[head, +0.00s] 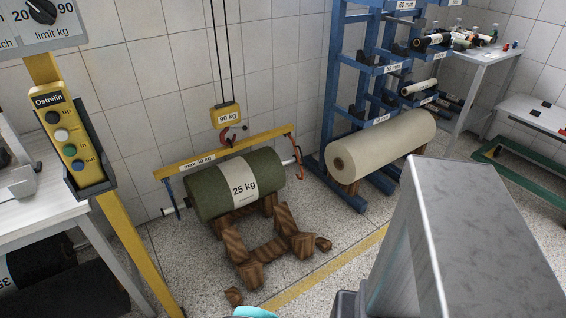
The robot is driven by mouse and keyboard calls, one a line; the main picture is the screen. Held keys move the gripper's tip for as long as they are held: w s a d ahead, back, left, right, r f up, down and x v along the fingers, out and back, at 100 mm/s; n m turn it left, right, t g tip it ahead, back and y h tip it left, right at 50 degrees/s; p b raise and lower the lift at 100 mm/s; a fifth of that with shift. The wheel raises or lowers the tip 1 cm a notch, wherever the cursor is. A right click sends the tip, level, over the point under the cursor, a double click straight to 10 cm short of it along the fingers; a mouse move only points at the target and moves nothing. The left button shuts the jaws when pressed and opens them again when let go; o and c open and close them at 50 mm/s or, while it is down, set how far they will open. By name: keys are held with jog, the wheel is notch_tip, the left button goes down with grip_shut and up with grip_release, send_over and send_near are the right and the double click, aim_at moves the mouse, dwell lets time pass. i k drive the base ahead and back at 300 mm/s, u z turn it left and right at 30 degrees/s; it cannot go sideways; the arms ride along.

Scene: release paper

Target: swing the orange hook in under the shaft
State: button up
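The orange hook (298,154) hangs from the right end of the yellow lifting beam (203,155), marked max 40 kg. It hangs at the right end of the pale shaft (288,161); I cannot tell whether its lower curve is under the shaft or beside it. The shaft runs through a dark green roll (262,178) labelled 25 kg, which rests on wooden blocks. At the left a blue hook (170,188) hangs from the beam near the shaft's other end (178,209).
A yellow hoist block (226,115) marked 90 kg hangs over the beam. A control pendant (66,140) is on a yellow post at left. Wooden blocks (257,252) lie in front of the roll. A cream roll (385,144) and blue rack (345,95) stand right.

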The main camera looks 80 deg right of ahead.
aim_at(300, 165)
jog(key=z, duration=0.6)
jog(key=k, duration=0.15)
jog(key=u, duration=1.75)
jog(key=k, duration=2.25)
jog(key=z, duration=0.6)
